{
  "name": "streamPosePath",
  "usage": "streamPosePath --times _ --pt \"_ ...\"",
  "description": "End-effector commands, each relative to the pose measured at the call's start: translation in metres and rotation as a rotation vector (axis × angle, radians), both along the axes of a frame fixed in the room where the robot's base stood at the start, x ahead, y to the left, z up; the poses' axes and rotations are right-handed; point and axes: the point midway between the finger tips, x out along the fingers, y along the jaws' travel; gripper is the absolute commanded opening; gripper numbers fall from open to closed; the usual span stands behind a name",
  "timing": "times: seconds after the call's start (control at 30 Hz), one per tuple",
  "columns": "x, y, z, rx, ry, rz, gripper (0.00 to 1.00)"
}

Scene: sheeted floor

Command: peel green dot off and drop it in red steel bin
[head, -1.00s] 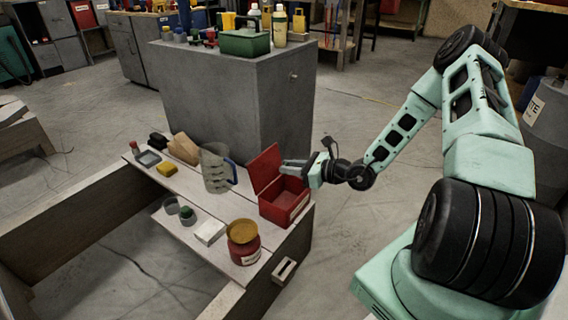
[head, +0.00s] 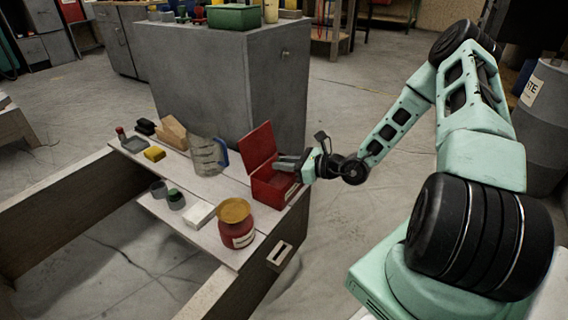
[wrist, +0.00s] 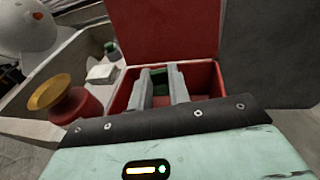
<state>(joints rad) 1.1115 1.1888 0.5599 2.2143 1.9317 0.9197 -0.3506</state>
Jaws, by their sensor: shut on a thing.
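The red steel bin (head: 268,190) stands on the white bench's right end with its lid (head: 258,146) raised. My gripper (head: 284,163) is over its open top, reaching in from the right. In the wrist view, the two grey fingers (wrist: 161,88) point into the bin (wrist: 215,82). A dark green piece (wrist: 159,76) shows between them, and they are shut on it. It looks like the green dot, but its shape is mostly hidden by the fingers. I cannot tell whether it touches the bin's floor.
A red jar with a yellow top (head: 236,223) stands just in front of the bin. A clear jug with a blue handle (head: 208,156) is behind left. A white block (head: 199,214) and small cups (head: 176,200) stand further left. A grey cabinet (head: 215,80) rises behind.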

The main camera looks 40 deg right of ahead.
Motion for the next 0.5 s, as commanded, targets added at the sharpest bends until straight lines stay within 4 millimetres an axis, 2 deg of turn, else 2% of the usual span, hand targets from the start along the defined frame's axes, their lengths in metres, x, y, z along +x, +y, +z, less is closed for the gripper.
streamPosePath --times 0.1,0.13,0.2,0.5 --pt "0.0001 -0.0001 0.0006 0.000 0.000 0.000 0.00" --pt "0.0001 -0.0001 0.0006 0.000 0.000 0.000 0.27" --pt "0.0001 -0.0001 0.0005 0.000 0.000 0.000 0.44" --pt "-0.0010 -0.0008 0.0010 0.000 0.000 0.000 0.44"
